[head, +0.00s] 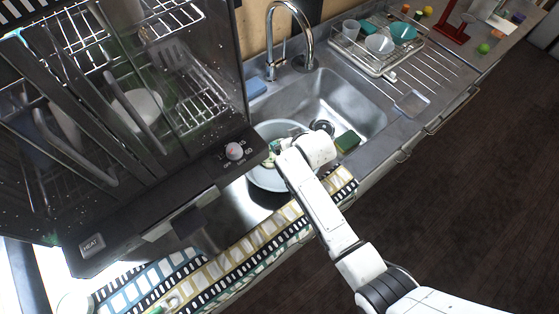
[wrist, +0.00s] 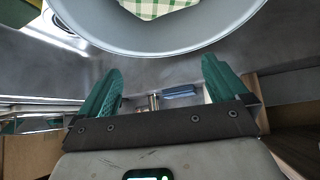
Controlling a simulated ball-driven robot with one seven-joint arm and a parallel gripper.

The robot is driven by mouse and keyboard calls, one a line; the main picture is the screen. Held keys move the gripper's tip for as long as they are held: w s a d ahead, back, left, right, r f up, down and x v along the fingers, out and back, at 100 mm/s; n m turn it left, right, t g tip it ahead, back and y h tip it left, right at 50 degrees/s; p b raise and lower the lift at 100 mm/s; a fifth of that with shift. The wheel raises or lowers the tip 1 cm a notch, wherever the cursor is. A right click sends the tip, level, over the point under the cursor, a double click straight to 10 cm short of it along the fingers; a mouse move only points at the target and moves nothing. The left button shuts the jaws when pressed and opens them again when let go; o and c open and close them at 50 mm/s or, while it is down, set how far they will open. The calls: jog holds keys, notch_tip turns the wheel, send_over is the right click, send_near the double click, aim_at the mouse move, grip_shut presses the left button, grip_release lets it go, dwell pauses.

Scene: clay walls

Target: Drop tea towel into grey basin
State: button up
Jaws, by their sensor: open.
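The grey basin (head: 268,180) is a round bowl standing in the left part of the sink. Its rim crosses the top of the wrist view (wrist: 165,48). A green-and-white checked tea towel (wrist: 155,8) shows inside the basin in the wrist view, cut off by the top edge. My gripper (wrist: 162,66) is open, its green fingers apart with nothing between them, close to the basin's rim. In the head view my gripper (head: 272,150) is over the basin, and my wrist hides part of it.
The steel sink (head: 345,95) has a tall tap (head: 308,40) behind it and a green-yellow sponge (head: 347,141) at right. A dark glass-sided cabinet (head: 110,120) stands close on the left. A patterned runner (head: 225,262) lies in front. A dish rack (head: 375,45) is far right.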

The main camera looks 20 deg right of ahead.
jog(key=shift+s, duration=0.1)
jog(key=v, duration=1)
jog(key=shift+s+r+b, duration=0.2)
jog(key=shift+r+b, duration=0.05)
jog(key=shift+b, duration=0.1)
jog(key=s+d+f+g+b, duration=0.1)
jog(key=s+f, duration=0.1)
jog(key=s, duration=0.3)
jog(key=s+d+f+g+b, duration=0.1)
jog(key=s+d+f, duration=0.1)
jog(key=s, duration=0.3)
jog(key=s+d+f+g+b, duration=0.1)
jog(key=s+d+f, duration=0.1)
jog(key=s, duration=0.3)
jog(key=shift+s+m+g+h, duration=0.25)
jog(key=shift+m+g+h, duration=0.05)
jog(key=shift+m+g, duration=0.1)
jog(key=s+d+g+b, duration=0.1)
jog(key=s+d+g, duration=0.1)
jog(key=s, duration=1.1)
jog(key=shift+m+g+b, duration=0.3)
jog(key=shift+g, duration=0.3)
jog(key=shift+w+d+f, duration=0.1)
jog(key=shift+d, duration=0.05)
jog(key=shift+c, duration=0.5)
